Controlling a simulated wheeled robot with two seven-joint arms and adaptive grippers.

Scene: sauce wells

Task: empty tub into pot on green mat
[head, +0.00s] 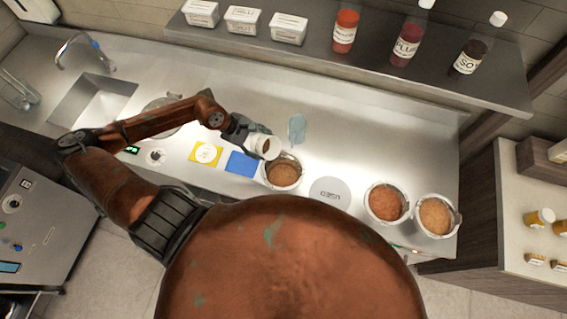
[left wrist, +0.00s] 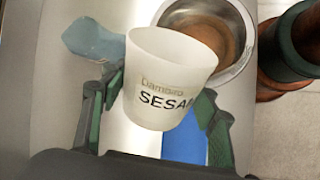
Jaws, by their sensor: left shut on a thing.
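My left gripper (head: 252,138) is shut on a white tub (head: 266,147), which is tilted just above and beside a metal pot (head: 283,187) of orange-brown contents. In the left wrist view, my left gripper (left wrist: 152,108) has its fingers on both sides of the tub (left wrist: 165,75), lettered "SESA…". The tub's open mouth shows a pale inside; I cannot tell what is left in it. The pot (left wrist: 250,58) shows behind the tub in that view. I see no green mat under the pot. My right gripper is not in view.
A blue mat (head: 243,164) lies left of the pot, then a yellow mat (head: 195,153). A grey "USED" disc (head: 330,191) and two more filled pots (head: 387,203) (head: 437,217) are to the right. Bottles and tubs stand on the shelf (head: 375,72).

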